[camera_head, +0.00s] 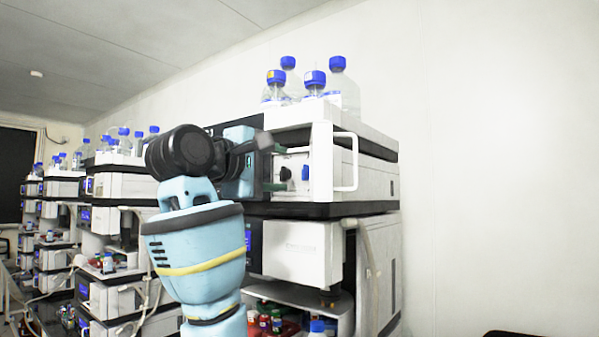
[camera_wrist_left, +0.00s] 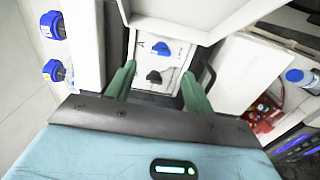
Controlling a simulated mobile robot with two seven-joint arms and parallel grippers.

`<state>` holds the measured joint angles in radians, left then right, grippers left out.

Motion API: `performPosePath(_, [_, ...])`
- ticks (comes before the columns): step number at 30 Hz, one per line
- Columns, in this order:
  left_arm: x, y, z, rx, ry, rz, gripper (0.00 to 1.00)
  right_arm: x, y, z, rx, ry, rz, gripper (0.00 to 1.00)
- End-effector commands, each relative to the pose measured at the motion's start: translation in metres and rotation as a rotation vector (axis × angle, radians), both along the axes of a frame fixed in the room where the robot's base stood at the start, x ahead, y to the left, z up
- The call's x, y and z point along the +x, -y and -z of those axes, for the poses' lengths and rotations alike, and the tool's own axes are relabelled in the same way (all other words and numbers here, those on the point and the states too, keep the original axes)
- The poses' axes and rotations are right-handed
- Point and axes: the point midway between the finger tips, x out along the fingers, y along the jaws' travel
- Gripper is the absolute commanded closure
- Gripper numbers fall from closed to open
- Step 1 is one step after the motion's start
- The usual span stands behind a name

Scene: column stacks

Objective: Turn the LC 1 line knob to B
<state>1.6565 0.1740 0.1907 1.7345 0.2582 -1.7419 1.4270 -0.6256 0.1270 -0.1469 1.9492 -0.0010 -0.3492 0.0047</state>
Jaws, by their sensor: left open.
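Two knobs sit on a white panel inside the opened upper unit of the nearest column stack. One is blue (camera_wrist_left: 161,48), the other black (camera_wrist_left: 154,77); in the head view the blue knob (camera_head: 305,172) is right of the dark one (camera_head: 285,173). In the head view the left gripper (camera_head: 276,168) reaches the opening from the left. My right gripper is out of view.
A white door with a handle (camera_head: 347,162) stands open right of the knobs. Blue-capped bottles (camera_head: 314,84) stand on top of the stack. A lower unit (camera_head: 303,250) is beneath, with small bottles (camera_head: 270,322) below it. More stacks (camera_head: 113,190) line the left.

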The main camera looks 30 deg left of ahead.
Motion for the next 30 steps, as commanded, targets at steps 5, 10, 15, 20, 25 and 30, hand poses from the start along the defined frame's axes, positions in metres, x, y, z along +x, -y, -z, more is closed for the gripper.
performPosePath(5, [0.027,0.003,0.002,0.001,-0.006,0.001,0.47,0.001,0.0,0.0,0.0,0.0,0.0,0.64])
performPosePath(10, [0.051,0.004,0.001,0.001,-0.003,0.001,0.47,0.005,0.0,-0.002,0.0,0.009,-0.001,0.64])
performPosePath(15, [0.065,0.006,0.0,0.002,-0.002,0.001,0.47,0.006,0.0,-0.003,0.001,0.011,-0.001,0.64])
performPosePath(20, [0.069,0.006,0.0,0.002,0.0,0.0,0.47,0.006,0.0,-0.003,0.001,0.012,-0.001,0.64])
performPosePath(25, [0.069,0.006,0.0,0.002,0.0,0.0,0.47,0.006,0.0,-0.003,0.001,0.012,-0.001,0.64])
performPosePath(30, [0.069,0.006,0.0,0.002,0.0,0.0,0.67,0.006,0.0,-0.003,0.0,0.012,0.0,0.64])
